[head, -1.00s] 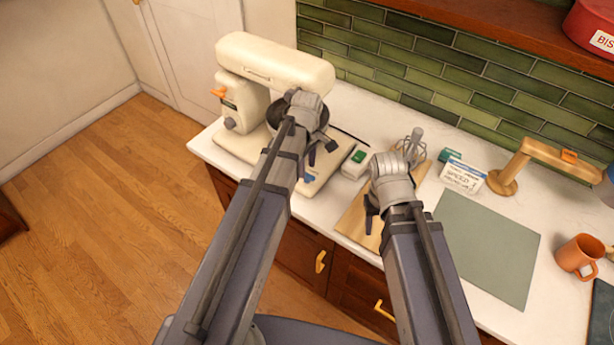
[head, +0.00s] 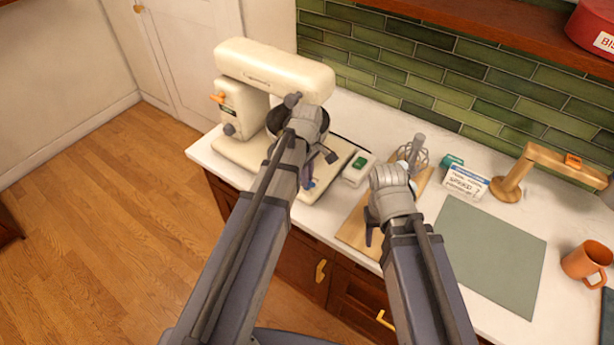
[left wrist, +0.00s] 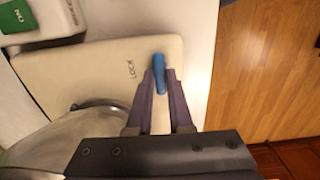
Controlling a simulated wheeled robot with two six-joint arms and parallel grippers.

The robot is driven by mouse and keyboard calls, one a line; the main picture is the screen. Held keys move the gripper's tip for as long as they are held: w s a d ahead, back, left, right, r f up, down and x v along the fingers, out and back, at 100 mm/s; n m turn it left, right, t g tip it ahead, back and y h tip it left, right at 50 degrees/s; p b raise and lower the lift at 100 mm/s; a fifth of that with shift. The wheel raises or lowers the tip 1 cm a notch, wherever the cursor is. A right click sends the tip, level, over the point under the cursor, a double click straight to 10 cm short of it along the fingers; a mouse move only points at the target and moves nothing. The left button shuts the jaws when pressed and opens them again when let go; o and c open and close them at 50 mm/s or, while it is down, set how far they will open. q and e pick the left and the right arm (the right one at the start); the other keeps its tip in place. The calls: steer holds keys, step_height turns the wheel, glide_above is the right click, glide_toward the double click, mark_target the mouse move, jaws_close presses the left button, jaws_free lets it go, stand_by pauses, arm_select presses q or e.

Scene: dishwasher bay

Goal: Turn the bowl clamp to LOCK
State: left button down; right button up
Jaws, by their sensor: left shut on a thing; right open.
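The cream stand mixer (head: 275,70) stands at the back left of the counter with a metal bowl (left wrist: 70,130) on its base. The bowl clamp shows as a blue lever (left wrist: 159,72) at the edge of the base, beside the printed word LOCK (left wrist: 131,69). My left gripper (left wrist: 160,78) is shut on the blue lever, one finger on each side. In the head view my left gripper (head: 316,170) is low at the front of the base, and my wrist hides much of the bowl. My right gripper (head: 372,228) is open and empty over a wooden board.
A small white box with a green switch (head: 358,168) sits right of the mixer base.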

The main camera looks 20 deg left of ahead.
arm_select(q)
steer(key=shift+m, duration=0.3)
steer(key=m, duration=0.3)
steer(key=shift+m, duration=0.4)
steer(key=m, duration=0.4)
steer(key=shift+m, duration=0.3)
steer(key=m, duration=0.8)
steer(key=shift+m, duration=0.6)
steer(key=c, duration=0.8)
jaws_free()
